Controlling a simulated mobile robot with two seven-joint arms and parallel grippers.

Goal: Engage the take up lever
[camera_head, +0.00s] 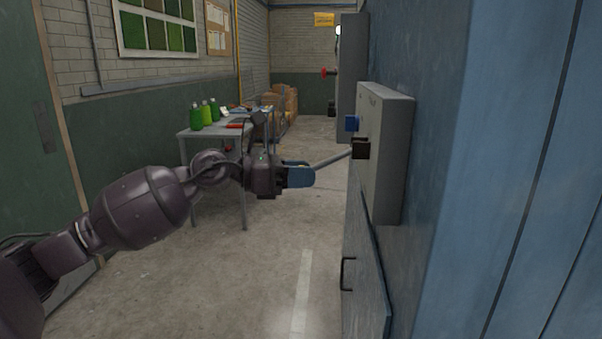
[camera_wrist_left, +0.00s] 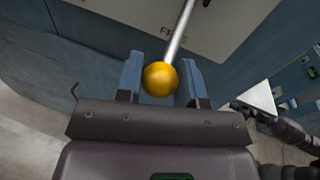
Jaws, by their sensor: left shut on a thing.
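The take up lever is a grey metal rod (camera_head: 333,159) that slopes up to the right, to a dark bracket (camera_head: 360,149) on the side of a grey box (camera_head: 395,160). Its rod (camera_wrist_left: 180,32) and orange-yellow ball knob (camera_wrist_left: 160,79) show in the left wrist view. My left gripper (camera_head: 301,177) has blue fingers, shut on the knob, one on each side of it; it also shows in the left wrist view (camera_wrist_left: 161,82). In the head view the fingers hide the knob. My right gripper is not clearly visible in either view.
A dark handle (camera_head: 347,274) sticks out from the blue machine below. A grey table (camera_head: 222,131) with green bottles (camera_head: 205,113) stands beyond my left arm. The concrete floor (camera_head: 260,270) between is clear.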

